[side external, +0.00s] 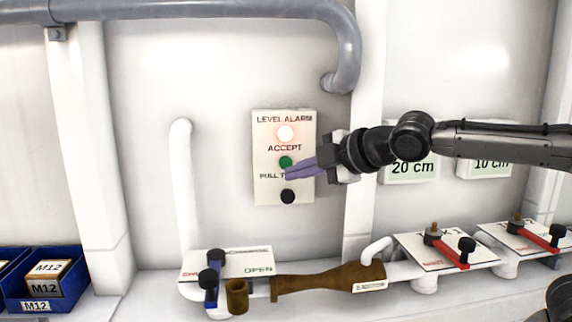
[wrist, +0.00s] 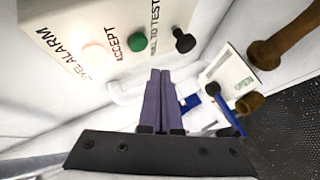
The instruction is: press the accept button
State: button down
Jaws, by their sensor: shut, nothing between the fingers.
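The alarm panel (side external: 264,185) is a cream plate on the white wall, marked LEVEL ALARM, ACCEPT and PULL TO TEST. A lamp (side external: 285,133) at its top glows pale red. The green accept button (side external: 285,162) sits below the ACCEPT label; it also shows in the wrist view (wrist: 137,42). A black knob (side external: 288,196) is at the panel's bottom, and shows in the wrist view (wrist: 184,41). My gripper (side external: 289,174) has its purple fingers shut and empty, in front of the panel, just below the green button in the side view. Contact with the panel cannot be told.
Below are a blue-handled valve (side external: 211,278) with an OPEN label plate and a brown funnel-shaped piece (side external: 325,281). Two red-handled valves (side external: 452,250) (side external: 541,237) stand at right. Blue bins (side external: 41,290) are at lower left. A grey pipe (side external: 200,10) runs above.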

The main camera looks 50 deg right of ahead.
aim_at(282, 168)
jog(key=shift+w+d, duration=0.9)
jog(key=shift+w, duration=0.05)
jog(key=shift+w+d, duration=0.1)
jog(key=shift+w, duration=0.05)
dwell(1.5)
jog(key=shift+w+d, duration=0.15)
jog(key=shift+d, duration=0.05)
jog(key=shift+w+d, duration=0.35)
dwell(0.9)
jog(key=shift+s+a, duration=0.1)
jog(key=shift+a, duration=0.05)
jog(key=shift+s+a, duration=0.55)
dwell(0.4)
jog(key=s+a, duration=0.3)
jog(key=shift+s+a, duration=0.25)
jog(key=shift+s, duration=0.05)
